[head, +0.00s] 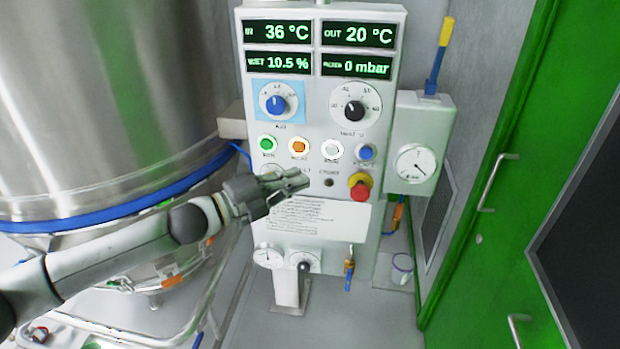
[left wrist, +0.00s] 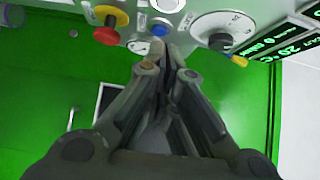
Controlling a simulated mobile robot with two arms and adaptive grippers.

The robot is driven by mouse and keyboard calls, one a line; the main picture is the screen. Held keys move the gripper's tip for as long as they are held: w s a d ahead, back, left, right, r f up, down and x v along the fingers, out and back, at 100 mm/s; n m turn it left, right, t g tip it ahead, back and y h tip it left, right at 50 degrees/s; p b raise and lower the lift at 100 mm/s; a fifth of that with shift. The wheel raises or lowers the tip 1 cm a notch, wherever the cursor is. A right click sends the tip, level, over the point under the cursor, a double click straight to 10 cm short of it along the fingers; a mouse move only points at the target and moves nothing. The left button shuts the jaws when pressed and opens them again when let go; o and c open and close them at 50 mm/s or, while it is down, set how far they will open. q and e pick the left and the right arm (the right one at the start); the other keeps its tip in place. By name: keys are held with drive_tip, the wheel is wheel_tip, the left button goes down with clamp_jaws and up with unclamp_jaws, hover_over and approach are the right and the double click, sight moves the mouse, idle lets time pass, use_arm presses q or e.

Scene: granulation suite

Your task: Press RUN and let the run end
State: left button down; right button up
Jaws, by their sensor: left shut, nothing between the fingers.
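The control panel (head: 300,100) is upright, with a row of push buttons: green (head: 267,143), orange (head: 298,146), white (head: 331,149) and blue (head: 366,152). Their labels are too small to read surely, so I cannot tell which is RUN. My left gripper (head: 303,179) is shut and empty, with its fingertips in front of the panel just below the orange and white buttons. In the left wrist view its fingers (left wrist: 178,70) are together, below a blue button (left wrist: 159,29). I cannot tell whether they touch the panel. My right gripper is not in view.
Displays (head: 320,48) read 36 °C, 20 °C, 10.5 % and 0 mbar. A red mushroom button (head: 360,188) sits right of my fingertips. A blue dial (head: 277,104) and a black dial (head: 354,112) are above. A steel vessel (head: 110,90) stands left; a green door (head: 500,150) is right.

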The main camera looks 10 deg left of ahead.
use_arm(q)
drive_tip(key=shift+v, duration=0.95)
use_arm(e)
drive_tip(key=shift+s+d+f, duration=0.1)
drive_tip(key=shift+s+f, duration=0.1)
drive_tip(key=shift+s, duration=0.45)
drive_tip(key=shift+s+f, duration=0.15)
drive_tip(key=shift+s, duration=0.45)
use_arm(q)
drive_tip(key=shift+s+d+r, duration=0.1)
drive_tip(key=shift+s, duration=0.05)
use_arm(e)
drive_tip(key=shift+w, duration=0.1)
